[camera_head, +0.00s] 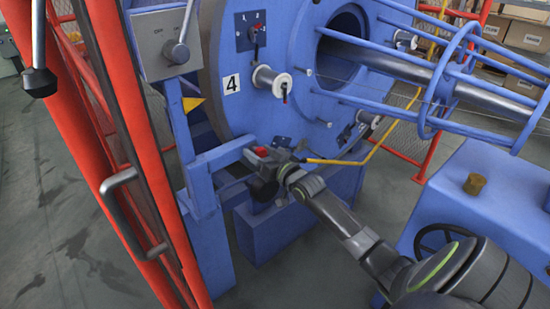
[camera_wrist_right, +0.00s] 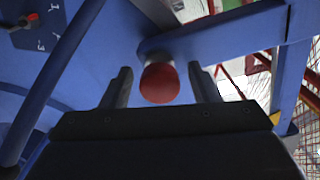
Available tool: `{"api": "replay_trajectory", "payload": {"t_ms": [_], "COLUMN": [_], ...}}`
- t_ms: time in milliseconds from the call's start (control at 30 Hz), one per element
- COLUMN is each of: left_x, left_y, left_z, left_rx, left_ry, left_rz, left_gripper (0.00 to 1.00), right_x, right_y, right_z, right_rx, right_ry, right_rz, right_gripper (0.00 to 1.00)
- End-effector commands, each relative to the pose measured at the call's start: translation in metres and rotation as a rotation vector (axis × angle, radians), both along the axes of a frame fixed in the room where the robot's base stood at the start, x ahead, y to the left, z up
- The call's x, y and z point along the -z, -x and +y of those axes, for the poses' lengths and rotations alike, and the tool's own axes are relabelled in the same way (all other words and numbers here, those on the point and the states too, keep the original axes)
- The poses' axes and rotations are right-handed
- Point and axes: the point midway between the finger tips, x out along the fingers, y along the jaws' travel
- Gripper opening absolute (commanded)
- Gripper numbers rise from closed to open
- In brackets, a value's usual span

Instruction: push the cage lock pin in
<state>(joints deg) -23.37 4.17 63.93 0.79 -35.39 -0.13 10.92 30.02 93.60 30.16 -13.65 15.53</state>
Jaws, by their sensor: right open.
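The cage lock pin shows as a red knob (camera_head: 261,151) at the end of a blue bar, low beside the large blue disc marked 4. In the right wrist view the round red end (camera_wrist_right: 159,82) faces me, with a pale collar behind it. My right gripper (camera_wrist_right: 163,84) is open, its two dark fingers on either side of the knob with gaps visible. In the head view my right gripper (camera_head: 265,163) is close to the knob, and its body partly covers the area below. Whether it touches the knob I cannot tell. My left gripper is not in view.
A blue disc (camera_head: 222,108) carries bobbins and a blue rod cage (camera_head: 450,75) at right. A grey switch box (camera_head: 160,45) with a lever stands above left. A red gate frame (camera_head: 120,120) with a grey handle borders the left. A yellow bent bar (camera_head: 375,148) passes right of my gripper.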

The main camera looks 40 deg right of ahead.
Motion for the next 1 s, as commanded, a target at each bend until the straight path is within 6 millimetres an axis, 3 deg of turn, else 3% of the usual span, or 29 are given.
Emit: {"api": "replay_trajectory", "payload": {"t_ms": [267,400,700,1000], "left_x": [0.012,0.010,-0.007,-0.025], "left_y": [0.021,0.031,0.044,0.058], "left_z": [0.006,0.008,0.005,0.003], "left_rx": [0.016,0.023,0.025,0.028], "left_ry": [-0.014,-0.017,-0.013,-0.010], "left_rz": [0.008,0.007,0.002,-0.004], "left_gripper": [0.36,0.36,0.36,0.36], "right_x": [-0.001,-0.003,-0.005,-0.003], "right_y": [0.029,0.057,0.115,0.156], "right_z": [-0.003,-0.005,-0.009,-0.012], "right_rx": [0.000,0.000,0.000,0.000], "right_ry": [0.002,0.002,0.001,0.000], "right_rz": [0.003,0.004,0.005,0.003], "right_gripper": [0.55,0.55,0.55,0.55]}}
